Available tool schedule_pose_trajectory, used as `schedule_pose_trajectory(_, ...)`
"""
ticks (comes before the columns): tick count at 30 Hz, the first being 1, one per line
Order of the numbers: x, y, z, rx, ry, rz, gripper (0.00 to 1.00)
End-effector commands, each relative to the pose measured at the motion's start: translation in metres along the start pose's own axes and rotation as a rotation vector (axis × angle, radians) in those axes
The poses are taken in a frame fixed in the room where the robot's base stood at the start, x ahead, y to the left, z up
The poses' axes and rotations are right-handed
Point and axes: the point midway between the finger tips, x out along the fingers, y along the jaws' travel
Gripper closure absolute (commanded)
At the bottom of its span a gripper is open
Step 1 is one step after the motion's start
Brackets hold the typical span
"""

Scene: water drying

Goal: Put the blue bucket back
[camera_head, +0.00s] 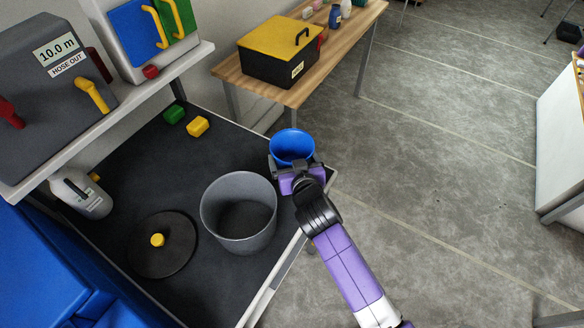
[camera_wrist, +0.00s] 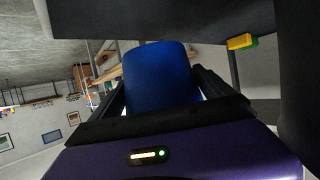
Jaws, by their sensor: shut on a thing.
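The blue bucket (camera_head: 291,143) is in my gripper (camera_head: 294,168) at the right edge of the dark bench top, in the head view. My gripper is shut on its side, and the bucket's open mouth faces the head camera. In the wrist view the blue bucket (camera_wrist: 158,78) fills the space between the two dark fingers (camera_wrist: 160,95). Whether its base touches the bench is hidden.
A grey open bin (camera_head: 238,240) stands on the dark bench (camera_head: 130,175), left of my gripper. A black lid with yellow knob (camera_head: 162,258), a grey jug (camera_head: 80,193), and green (camera_head: 174,114) and yellow blocks (camera_head: 198,126) lie farther left. A yellow-topped toolbox (camera_head: 280,50) sits on a wooden table behind.

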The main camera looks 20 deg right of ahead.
Motion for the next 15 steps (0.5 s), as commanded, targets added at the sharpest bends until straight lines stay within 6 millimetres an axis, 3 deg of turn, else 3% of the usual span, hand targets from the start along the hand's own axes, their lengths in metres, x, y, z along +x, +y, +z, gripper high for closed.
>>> schedule_pose_trajectory(15, 0.019, -0.001, 0.043, 0.001, 0.003, -0.002, 0.65)
